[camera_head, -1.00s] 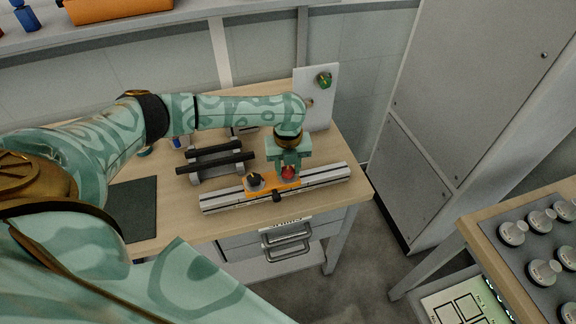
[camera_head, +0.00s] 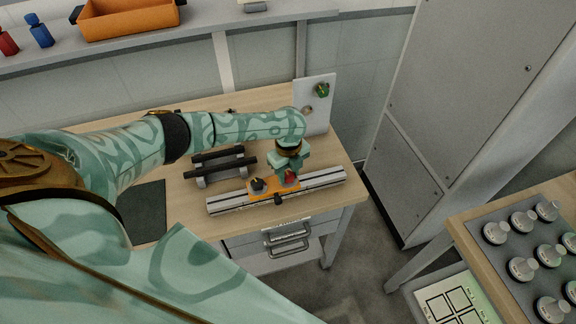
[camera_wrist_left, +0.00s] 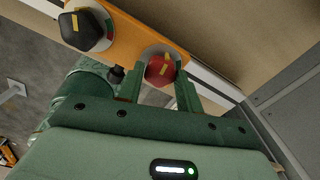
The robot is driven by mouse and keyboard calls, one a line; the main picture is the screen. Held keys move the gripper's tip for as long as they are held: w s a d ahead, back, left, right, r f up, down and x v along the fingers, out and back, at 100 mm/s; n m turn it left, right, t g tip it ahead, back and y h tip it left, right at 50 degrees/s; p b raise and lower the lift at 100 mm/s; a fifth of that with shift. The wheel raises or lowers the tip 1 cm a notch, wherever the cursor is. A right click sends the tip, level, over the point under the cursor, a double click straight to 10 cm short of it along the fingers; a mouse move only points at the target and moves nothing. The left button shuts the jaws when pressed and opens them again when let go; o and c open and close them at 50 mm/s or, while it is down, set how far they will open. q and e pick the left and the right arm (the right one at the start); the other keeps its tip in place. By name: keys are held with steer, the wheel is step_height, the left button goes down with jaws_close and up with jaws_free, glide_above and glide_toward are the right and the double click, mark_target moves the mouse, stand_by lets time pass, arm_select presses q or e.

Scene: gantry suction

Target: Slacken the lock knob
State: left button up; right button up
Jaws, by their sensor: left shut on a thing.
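An orange carriage (camera_head: 262,194) sits on a pale slotted rail (camera_head: 325,180) on the wooden workbench. It carries a black knob (camera_head: 257,184) on the left and a red knob (camera_head: 290,175) on the right. My left gripper (camera_head: 288,178) points down over the red knob and is shut on it. In the left wrist view the red knob (camera_wrist_left: 160,69), with a yellow mark, sits between the two green fingers (camera_wrist_left: 160,84). The black knob (camera_wrist_left: 85,31) there has a yellow mark and a red-and-green dial around it. My right gripper is not in view.
Behind the rail lies a grey stand with two black bars (camera_head: 220,165). A white upright plate with a green knob (camera_head: 321,90) stands at the back right. A dark mat (camera_head: 142,212) lies on the left. Another bench with several grey knobs (camera_head: 525,220) is at the right.

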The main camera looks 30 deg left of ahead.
mark_target(288, 175)
arm_select(q)
steer(key=shift+n+p, duration=0.65)
steer(key=shift+n, duration=0.15)
steer(key=shift+w, duration=0.1)
steer(key=o, duration=1)
step_height(288, 175, up, 16)
steer(key=p, duration=0.4)
steer(key=shift+r, duration=0.2)
